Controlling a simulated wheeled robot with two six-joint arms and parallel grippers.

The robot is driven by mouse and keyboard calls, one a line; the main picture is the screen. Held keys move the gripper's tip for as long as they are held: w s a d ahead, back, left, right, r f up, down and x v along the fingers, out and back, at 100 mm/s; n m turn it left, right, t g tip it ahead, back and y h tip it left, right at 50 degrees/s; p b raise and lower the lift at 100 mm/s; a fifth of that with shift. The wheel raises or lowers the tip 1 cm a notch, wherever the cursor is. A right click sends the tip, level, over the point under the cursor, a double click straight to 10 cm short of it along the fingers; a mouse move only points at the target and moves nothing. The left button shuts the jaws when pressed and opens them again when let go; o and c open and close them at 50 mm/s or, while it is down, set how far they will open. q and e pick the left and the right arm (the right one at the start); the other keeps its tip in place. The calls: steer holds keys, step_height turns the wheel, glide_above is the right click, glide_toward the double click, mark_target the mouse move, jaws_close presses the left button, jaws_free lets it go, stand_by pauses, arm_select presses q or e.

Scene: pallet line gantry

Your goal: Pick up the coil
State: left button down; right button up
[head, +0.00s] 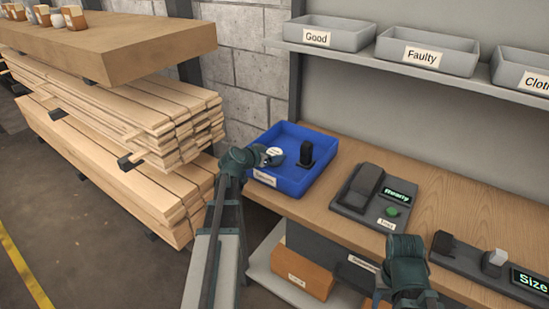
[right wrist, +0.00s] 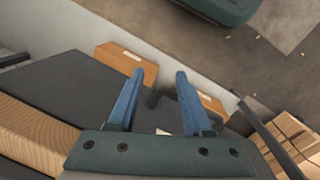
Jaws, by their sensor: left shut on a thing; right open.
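My left gripper (head: 268,157) reaches over the left part of the blue tray (head: 320,175) on the wooden bench. It is shut on a small whitish round piece, which I take to be the coil (head: 275,151). The fingers are small here, and I cannot tell whether the piece touches the tray floor. A black upright piece (head: 306,153) stands in the same tray, to the right. My right gripper (right wrist: 160,72) is open and empty in the right wrist view, its two blue fingers apart. In the head view its arm is at the bench's front edge.
On the bench (head: 455,200), a dark device with a green button (head: 392,211) stands right of the tray, and a "Size" station (head: 470,262) farther right. Grey bins (head: 428,52) line the shelf above. Orange boxes (head: 303,279) sit below. Stacked planks (head: 130,120) are left.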

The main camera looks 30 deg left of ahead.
mark_target(272, 154)
arm_select(q)
steer(key=shift+r, duration=0.1)
step_height(272, 154, up, 15)
steer(key=p, duration=1.5)
